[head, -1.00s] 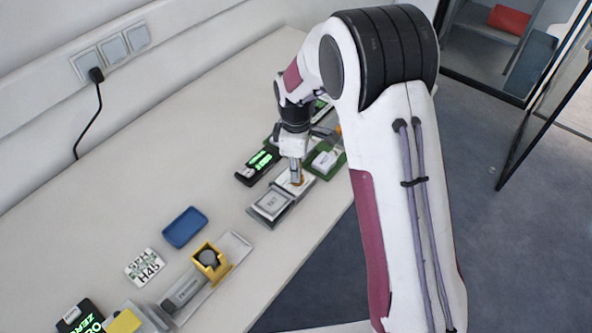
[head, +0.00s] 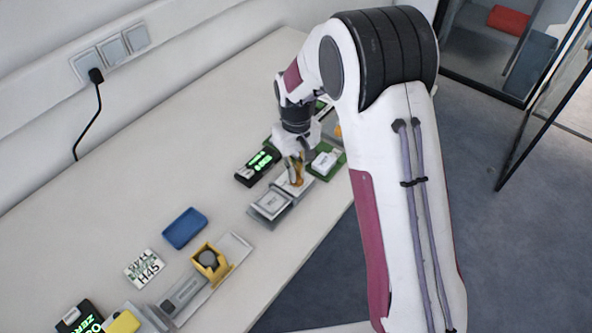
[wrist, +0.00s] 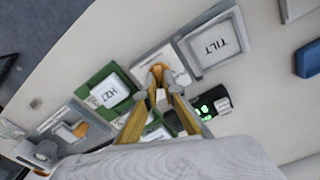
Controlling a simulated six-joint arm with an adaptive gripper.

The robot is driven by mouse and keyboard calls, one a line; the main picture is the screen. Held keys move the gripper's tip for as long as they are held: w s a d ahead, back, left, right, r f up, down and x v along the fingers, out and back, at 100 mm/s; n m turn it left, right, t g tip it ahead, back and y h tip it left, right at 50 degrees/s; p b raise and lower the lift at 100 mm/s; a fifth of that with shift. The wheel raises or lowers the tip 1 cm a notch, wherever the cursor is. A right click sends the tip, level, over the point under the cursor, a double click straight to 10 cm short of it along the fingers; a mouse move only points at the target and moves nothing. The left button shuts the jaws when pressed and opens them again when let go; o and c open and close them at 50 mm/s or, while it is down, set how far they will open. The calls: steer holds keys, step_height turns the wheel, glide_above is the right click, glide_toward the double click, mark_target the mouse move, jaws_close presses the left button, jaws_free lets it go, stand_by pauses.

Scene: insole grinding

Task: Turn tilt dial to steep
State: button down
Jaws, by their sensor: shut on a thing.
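The tilt dial is a small orange knob (wrist: 157,68) on a pale plate (wrist: 151,54); in the head view the plate (head: 303,189) lies beside the grey TILT block (head: 270,205). In the head view my gripper (head: 296,177) also stands over the plate. The fingers hide much of the knob, and I cannot read its setting.
A black unit with a green display (head: 258,166) stands close to the left of my gripper. A green tray with a white block (head: 326,161) is close on the right. A blue tray (head: 185,228) and a yellow holder (head: 210,262) stand nearer. The table's left side is clear.

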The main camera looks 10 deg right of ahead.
steer(key=m, duration=0.6)
steer(key=shift+d+m, duration=0.1)
steer(key=shift+m, duration=0.3)
stand_by(0.3)
steer(key=c, duration=2.2)
jaws_free()
steer(key=shift+o, duration=0.2)
steer(key=shift+r, duration=3.75)
